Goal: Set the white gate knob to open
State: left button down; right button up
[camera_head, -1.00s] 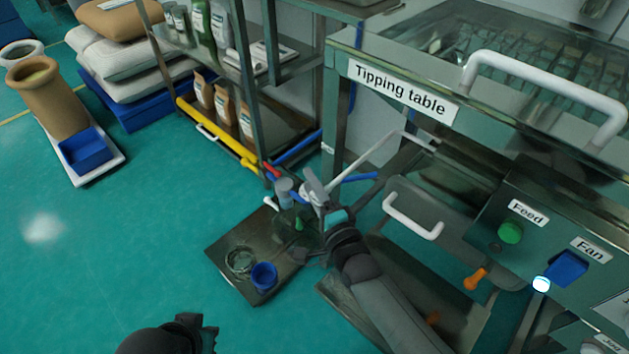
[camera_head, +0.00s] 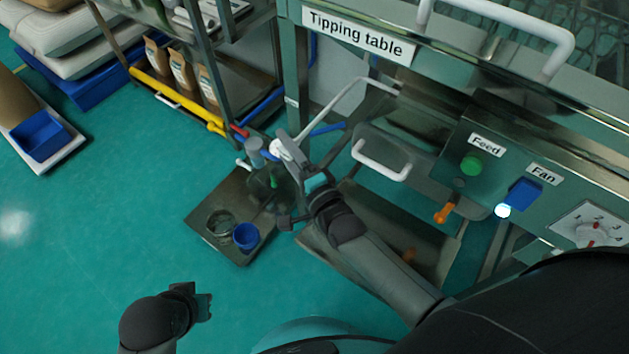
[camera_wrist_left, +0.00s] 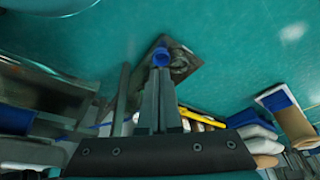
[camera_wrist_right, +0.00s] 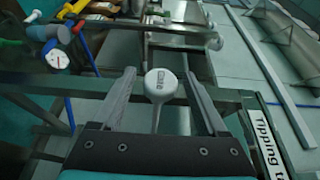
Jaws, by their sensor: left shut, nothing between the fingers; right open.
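The white gate knob (camera_wrist_right: 160,84) is a round, labelled knob on a pale stem. In the right wrist view it sits between the two spread fingers of my open right gripper (camera_wrist_right: 165,90), with a gap on each side. I cannot tell its depth relative to the fingertips. In the head view the white knob (camera_head: 279,148) is partly hidden by my right gripper (camera_head: 290,185), left of the machine. My left gripper (camera_head: 203,301) is low in the head view, away from the knob. Its fingers are shut and empty in the left wrist view (camera_wrist_left: 160,80).
The tipping table (camera_head: 360,34) stands at the upper right, with a white handle (camera_head: 381,162), a green feed button (camera_head: 471,164) and an orange lever (camera_head: 444,213). A dark tray (camera_head: 215,195) with a blue cup (camera_head: 245,237) lies on the floor. Open floor is at the left.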

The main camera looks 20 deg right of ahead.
pick_arm(q)
jog(key=s+f+g+p, duration=0.1)
jog(key=s+f+p, duration=0.2)
jog(key=f, duration=0.4)
jog(key=shift+a, duration=0.25)
pick_arm(e)
jog(key=v, duration=1.2)
pick_arm(q)
jog(key=shift+s, duration=0.1)
pick_arm(e)
jog(key=shift+s, duration=0.15)
